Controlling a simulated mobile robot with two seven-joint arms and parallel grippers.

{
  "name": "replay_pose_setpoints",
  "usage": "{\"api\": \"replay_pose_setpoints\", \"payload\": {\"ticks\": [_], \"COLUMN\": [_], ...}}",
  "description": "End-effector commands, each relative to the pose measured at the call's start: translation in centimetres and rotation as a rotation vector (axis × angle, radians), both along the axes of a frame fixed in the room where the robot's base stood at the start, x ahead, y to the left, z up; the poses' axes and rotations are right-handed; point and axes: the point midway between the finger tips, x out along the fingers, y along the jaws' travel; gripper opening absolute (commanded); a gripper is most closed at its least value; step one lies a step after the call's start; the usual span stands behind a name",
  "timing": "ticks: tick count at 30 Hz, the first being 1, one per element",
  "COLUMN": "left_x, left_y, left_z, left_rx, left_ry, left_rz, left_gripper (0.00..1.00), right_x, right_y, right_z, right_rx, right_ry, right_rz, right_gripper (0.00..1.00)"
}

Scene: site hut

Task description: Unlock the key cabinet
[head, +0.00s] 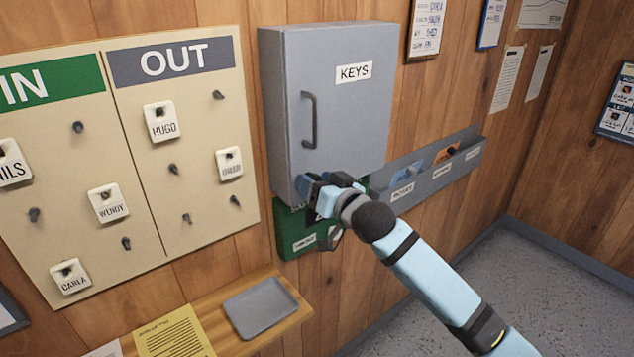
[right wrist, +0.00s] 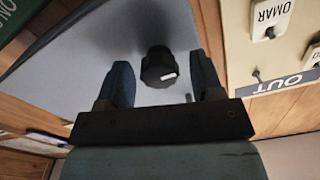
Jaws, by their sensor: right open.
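The grey key cabinet (head: 335,110), labelled KEYS, hangs on the wood wall with its door closed. A dark bar handle (head: 309,120) is on the left part of the door. My right gripper (head: 313,184) is at the cabinet's lower left door area. In the right wrist view, my right gripper (right wrist: 162,82) is open, with a black round knob (right wrist: 158,66) bearing a white mark between its fingers. Gaps show on both sides of the knob, and I see no grip on it. In the head view the gripper hides the knob. My left gripper is not in view.
A green box (head: 297,233) is below the cabinet, close to my gripper. An IN/OUT board (head: 205,100) with name tags hangs at left. A grey wall rack (head: 437,172) is at right. A wooden shelf (head: 284,325) bears a grey tray (head: 261,307) and a yellow sheet (head: 173,336).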

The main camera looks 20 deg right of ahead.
Motion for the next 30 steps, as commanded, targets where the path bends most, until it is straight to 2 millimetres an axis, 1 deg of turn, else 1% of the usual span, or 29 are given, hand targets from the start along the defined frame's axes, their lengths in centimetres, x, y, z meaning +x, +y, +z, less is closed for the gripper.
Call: {"api": "replay_pose_setpoints", "payload": {"ticks": [1, 2, 3, 5, 6, 8, 14, 20, 26, 30], "left_x": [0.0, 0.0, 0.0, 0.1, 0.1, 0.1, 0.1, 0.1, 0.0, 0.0], "left_y": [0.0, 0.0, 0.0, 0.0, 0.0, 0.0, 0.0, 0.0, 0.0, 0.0], "left_z": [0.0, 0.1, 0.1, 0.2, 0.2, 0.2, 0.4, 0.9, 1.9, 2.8], "left_rx": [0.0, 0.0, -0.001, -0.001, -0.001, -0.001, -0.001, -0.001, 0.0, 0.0], "left_ry": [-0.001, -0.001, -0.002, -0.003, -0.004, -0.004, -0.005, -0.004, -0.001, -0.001], "left_rz": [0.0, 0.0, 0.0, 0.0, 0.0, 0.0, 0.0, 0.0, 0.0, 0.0], "left_gripper": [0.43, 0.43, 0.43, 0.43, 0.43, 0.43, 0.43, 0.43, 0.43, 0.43], "right_x": [0.0, 0.0, 0.0, 0.0, 0.0, 0.0, 0.0, 0.0, 0.0, 0.0], "right_y": [0.0, 0.0, 0.0, 0.0, 0.0, 0.0, 0.0, 0.0, 0.0, 0.0], "right_z": [0.0, 0.0, 0.0, 0.0, 0.0, 0.0, 0.0, 0.1, 0.3, 0.3], "right_rx": [0.0, 0.0, 0.0, 0.0, 0.0, 0.0, -0.007, -0.061, -0.182, -0.3], "right_ry": [0.0, 0.0, 0.0, 0.0, 0.0, 0.0, -0.002, -0.021, -0.065, -0.107], "right_rz": [0.0, 0.0, 0.0, 0.0, 0.0, 0.0, 0.0, -0.001, -0.001, -0.001], "right_gripper": [0.6, 0.56, 0.47, 0.33, 0.24, 0.11, 0.11, 0.11, 0.11, 0.11]}}
